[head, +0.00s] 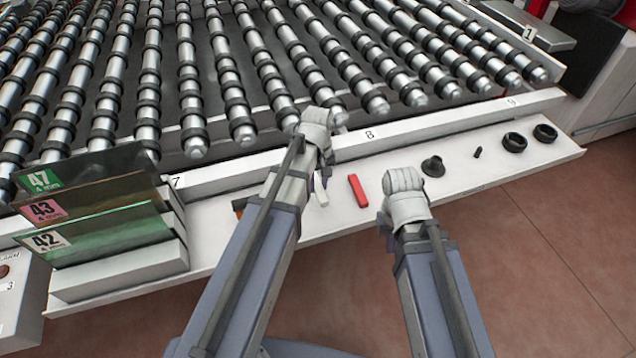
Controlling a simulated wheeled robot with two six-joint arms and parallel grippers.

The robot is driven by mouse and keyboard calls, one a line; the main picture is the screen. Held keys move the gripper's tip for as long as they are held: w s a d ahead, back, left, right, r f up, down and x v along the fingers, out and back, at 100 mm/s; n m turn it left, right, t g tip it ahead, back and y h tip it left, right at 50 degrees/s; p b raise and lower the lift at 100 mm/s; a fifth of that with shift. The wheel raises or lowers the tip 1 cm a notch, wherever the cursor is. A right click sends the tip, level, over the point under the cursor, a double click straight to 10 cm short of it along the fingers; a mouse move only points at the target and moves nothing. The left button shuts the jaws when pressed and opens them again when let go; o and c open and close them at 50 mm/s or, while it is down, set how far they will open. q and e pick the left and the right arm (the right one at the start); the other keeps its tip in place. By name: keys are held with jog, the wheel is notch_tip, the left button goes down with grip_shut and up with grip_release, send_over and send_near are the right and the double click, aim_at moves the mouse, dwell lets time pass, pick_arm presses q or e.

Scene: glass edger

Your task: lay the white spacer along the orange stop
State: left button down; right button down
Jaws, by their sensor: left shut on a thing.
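The white spacer (321,190) shows as a short white bar just right of my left forearm, over the white ledge; its upper end is hidden by my gripper. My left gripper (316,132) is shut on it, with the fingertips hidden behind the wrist. An orange piece, apparently the orange stop (238,205), shows only as a small bit at the left edge of my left forearm; the rest is hidden. My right gripper (404,190) hangs over the ledge's front edge, right of the red bar, and its fingers are not visible.
A red bar (357,188) lies on the white ledge (460,175). A black flanged part (433,166), a small black pin (478,152) and black rings (514,142) lie further right. Glass panes (95,210) stand in a rack at left. Conveyor rollers (190,100) lie behind the rail.

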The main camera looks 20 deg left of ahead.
aim_at(318, 187)
pick_arm(q)
notch_tip(318, 187, up, 6)
jog(key=p, duration=0.5)
jog(key=shift+r, duration=0.15)
jog(key=shift+s, duration=0.15)
